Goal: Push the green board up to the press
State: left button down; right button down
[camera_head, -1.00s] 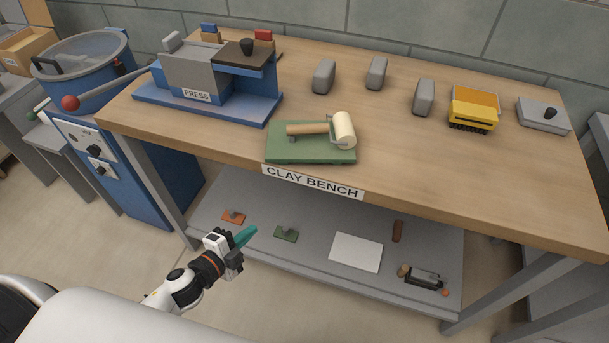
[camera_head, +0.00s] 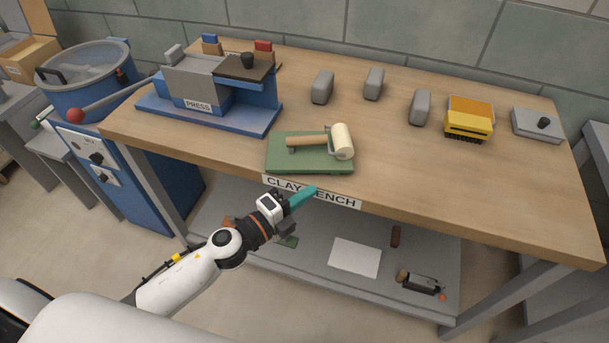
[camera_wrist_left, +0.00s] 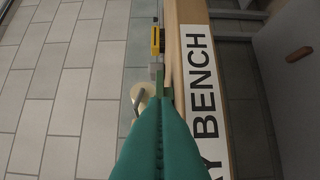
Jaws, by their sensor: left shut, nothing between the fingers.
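The green board (camera_head: 312,165) lies flat on the bench near its front edge, to the right of the press and apart from it. A roller (camera_head: 341,142) with a cream drum and wooden handle lies on it. The blue and grey press (camera_head: 205,88) stands at the left of the bench. My left gripper (camera_head: 302,197) has teal fingers that are shut and empty, in front of the bench's front edge below the board. In the left wrist view the teal fingers (camera_wrist_left: 160,135) hide most of the board. My right gripper is not in view.
The wooden bench top (camera_head: 400,170) is clear to the right of the board. Several grey blocks, one of them a grey block (camera_head: 322,87), and a yellow toy-like vehicle (camera_head: 468,120) stand farther back. A lower shelf (camera_head: 320,235) holds small tools. A blue drum machine (camera_head: 88,75) stands left.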

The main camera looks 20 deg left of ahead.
aim_at(300, 172)
pick_arm(q)
jog(key=shift+w+a, duration=0.25)
jog(key=shift+w, duration=0.65)
jog(key=shift+w+a, duration=0.25)
jog(key=shift+w, duration=0.6)
jog(key=w, duration=0.2)
jog(key=w+a, duration=0.1)
jog(key=w, duration=0.1)
jog(key=shift+w+f, duration=0.1)
